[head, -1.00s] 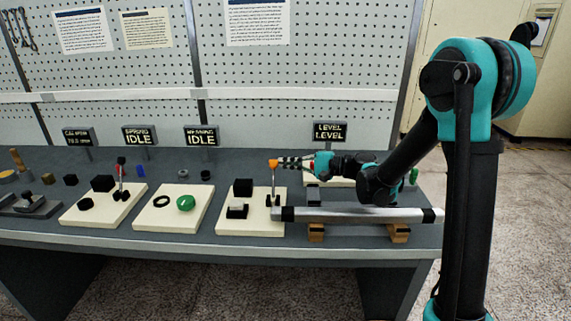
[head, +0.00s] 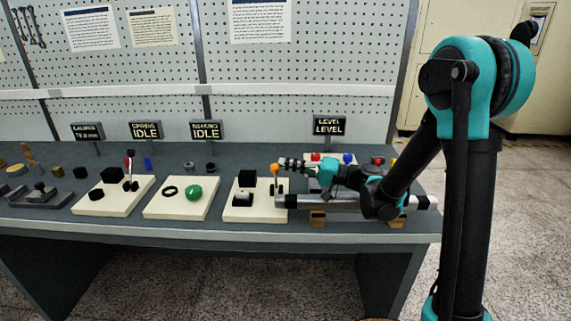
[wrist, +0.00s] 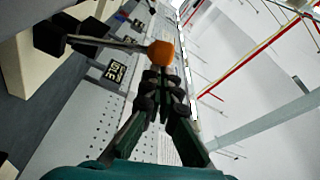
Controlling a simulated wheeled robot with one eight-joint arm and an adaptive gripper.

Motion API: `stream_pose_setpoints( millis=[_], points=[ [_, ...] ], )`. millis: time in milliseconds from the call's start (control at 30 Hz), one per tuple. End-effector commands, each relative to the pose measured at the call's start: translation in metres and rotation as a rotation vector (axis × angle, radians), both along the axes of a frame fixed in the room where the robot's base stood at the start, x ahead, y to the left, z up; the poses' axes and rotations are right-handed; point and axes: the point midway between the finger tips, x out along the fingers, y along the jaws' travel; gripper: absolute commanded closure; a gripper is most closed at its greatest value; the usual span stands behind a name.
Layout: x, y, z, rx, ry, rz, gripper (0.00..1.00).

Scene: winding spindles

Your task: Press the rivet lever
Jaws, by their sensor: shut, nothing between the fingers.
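The lever with an orange knob (head: 275,168) stands on the right-hand cream base plate (head: 247,213), beside a black block. Its stem looks roughly upright. My gripper (head: 283,161) reaches in from the right with its fingers closed and empty. The fingertips are close to the right of the knob and slightly above it. In the wrist view the orange knob (wrist: 161,53) sits just past the closed fingertips (wrist: 160,74). I cannot tell whether they touch. Another lever with a red knob (head: 127,161) stands on the left base plate.
A metal bar (head: 350,202) on wooden blocks lies below my forearm. Red (head: 316,157) and blue (head: 349,159) buttons are behind my gripper. A middle plate holds a green dome (head: 194,193). Small display signs (head: 205,131) line the bench back before a pegboard.

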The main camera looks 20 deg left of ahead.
Motion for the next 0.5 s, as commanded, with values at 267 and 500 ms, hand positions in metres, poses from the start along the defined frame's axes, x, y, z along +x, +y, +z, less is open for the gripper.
stream_pose_setpoints(
  millis=[267, 500],
  points=[
    [-0.0077, -0.0028, -0.0042, 0.0, 0.002, 0.001, 1.0],
    [-0.0107, -0.0034, -0.0058, -0.001, 0.003, 0.003, 1.0]
  ],
)
